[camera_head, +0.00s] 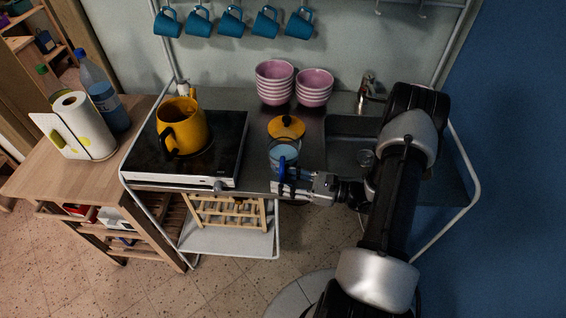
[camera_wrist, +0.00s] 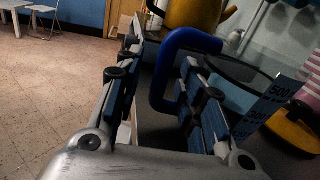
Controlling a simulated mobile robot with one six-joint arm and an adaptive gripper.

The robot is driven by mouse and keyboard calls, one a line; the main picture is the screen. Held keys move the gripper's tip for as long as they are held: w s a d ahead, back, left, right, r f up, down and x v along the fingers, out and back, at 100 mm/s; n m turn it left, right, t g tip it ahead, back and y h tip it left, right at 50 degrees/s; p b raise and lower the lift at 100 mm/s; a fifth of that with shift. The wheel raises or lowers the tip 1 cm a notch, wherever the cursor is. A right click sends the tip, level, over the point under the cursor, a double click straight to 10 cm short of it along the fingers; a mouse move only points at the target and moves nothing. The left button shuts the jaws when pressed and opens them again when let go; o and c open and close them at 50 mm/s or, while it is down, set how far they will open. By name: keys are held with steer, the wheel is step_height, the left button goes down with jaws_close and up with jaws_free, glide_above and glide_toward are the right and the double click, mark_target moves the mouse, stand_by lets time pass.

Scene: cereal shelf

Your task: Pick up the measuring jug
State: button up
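The measuring jug (camera_head: 284,154) is clear with a blue handle. It stands near the front edge of the counter, right of the stove. In the wrist view its clear wall with printed marks (camera_wrist: 272,100) is at the right, and its blue handle (camera_wrist: 161,75) rises between my fingers. My gripper (camera_head: 282,184) is at the jug's front, pointing left. In the wrist view my gripper (camera_wrist: 160,100) is open, with a finger on each side of the handle and a visible gap at the left finger. The right finger hides part of the jug.
A yellow pot (camera_head: 181,125) stands on the black stove (camera_head: 230,140). A yellow lid (camera_head: 287,127) lies just behind the jug. Pink bowls (camera_head: 274,82) are stacked at the back. The sink (camera_head: 350,150) is on the right. Blue mugs (camera_head: 232,20) hang above.

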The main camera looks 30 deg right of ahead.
steer(key=shift+w+a, duration=0.2)
steer(key=shift+c, duration=0.3)
jaws_close()
steer(key=shift+r, duration=0.1)
stand_by(0.4)
